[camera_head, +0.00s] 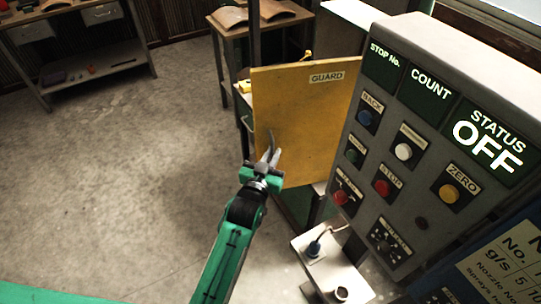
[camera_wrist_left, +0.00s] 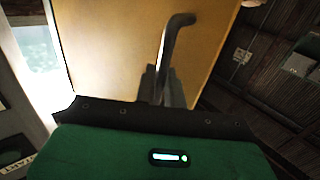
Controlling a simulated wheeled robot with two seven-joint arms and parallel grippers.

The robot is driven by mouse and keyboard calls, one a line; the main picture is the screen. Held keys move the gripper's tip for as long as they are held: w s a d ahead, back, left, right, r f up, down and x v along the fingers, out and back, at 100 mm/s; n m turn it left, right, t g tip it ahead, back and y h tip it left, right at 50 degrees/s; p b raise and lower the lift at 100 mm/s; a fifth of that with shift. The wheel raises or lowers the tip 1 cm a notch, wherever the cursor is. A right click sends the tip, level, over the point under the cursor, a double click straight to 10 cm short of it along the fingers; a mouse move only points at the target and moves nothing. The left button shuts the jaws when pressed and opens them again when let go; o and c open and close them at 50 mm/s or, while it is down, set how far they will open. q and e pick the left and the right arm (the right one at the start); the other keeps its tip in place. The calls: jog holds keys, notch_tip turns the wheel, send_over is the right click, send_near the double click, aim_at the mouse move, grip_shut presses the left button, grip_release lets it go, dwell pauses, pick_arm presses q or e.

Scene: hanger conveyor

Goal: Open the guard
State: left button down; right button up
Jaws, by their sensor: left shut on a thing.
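The guard (camera_head: 300,115) is a yellow panel with a "GUARD" label, standing left of the control box in the head view. Its yellow face also fills the upper middle of the left wrist view (camera_wrist_left: 110,50). A bent metal handle (camera_wrist_left: 172,45) stands out from the panel; it shows small near the panel's left edge in the head view (camera_head: 271,138). My left gripper (camera_head: 274,158) is at the handle, and its fingers (camera_wrist_left: 161,84) are shut on the handle's lower part. The green gripper body hides the panel's lower part in the wrist view. My right gripper is not in view.
A grey control box (camera_head: 420,130) with buttons and a "STATUS OFF" display stands close on the right. A small white stand (camera_head: 328,268) is below it. A workbench (camera_head: 85,50) is at the back left, a small table (camera_head: 232,28) behind the guard. The floor at left is clear.

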pick_arm(q)
jog(key=shift+r, duration=0.1)
jog(key=c, duration=1.8)
grip_release()
jog(key=shift+d, duration=0.1)
jog(key=shift+o, duration=1)
jog(key=shift+d, duration=0.1)
jog(key=b+v, duration=0.4)
jog(key=v, duration=0.9)
jog(key=shift+s, duration=0.35)
